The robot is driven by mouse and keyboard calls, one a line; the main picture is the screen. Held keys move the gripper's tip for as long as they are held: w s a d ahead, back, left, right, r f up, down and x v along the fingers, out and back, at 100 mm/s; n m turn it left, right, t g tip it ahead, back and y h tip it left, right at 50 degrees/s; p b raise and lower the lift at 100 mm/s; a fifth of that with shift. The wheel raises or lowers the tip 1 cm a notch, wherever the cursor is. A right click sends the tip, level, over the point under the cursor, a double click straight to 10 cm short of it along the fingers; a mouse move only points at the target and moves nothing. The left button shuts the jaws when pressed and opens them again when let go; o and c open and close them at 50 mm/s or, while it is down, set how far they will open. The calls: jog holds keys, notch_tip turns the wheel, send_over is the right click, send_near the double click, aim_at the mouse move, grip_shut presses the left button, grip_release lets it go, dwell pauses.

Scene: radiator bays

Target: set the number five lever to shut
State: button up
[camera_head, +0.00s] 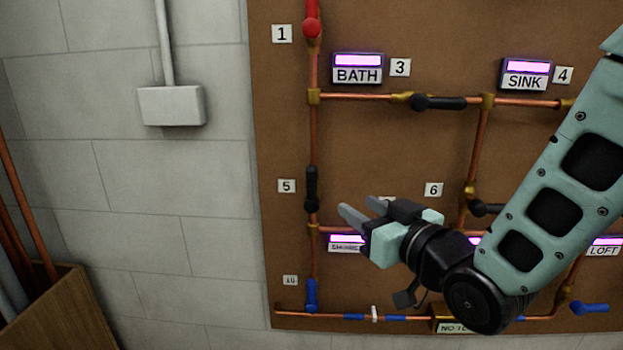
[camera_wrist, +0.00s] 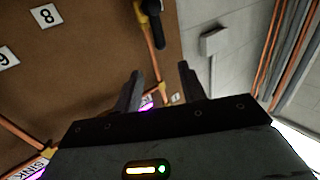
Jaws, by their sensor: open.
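The number five lever (camera_head: 311,188) is black and sits on the left vertical copper pipe, beside the white tag 5 (camera_head: 286,186). Its handle stands upright, in line with the pipe. My gripper (camera_head: 358,214) is open and empty, to the right of the lever and slightly lower, with its fingers pointing left toward the pipe. It does not appear to touch the lever. In the wrist view, where the board appears upside down, my open fingers (camera_wrist: 160,85) show, and a black handle (camera_wrist: 154,22), probably this lever, is at the top edge.
Other levers are near: a red one (camera_head: 311,27) above, a black one (camera_head: 438,103) by BATH, a blue one (camera_head: 311,294) below. A black lever (camera_head: 486,209) is partly behind my arm. Wall (camera_head: 170,180) and a wooden box (camera_head: 60,310) are left.

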aim_at(315, 176)
jog(key=p+x, duration=0.1)
jog(key=x, duration=0.4)
jog(key=p+x, duration=0.1)
jog(key=x, duration=0.5)
jog(key=p+x, duration=0.2)
jog(key=x, duration=0.4)
jog(key=shift+w+r, duration=0.2)
jog(key=shift+r, duration=0.15)
grip_shut()
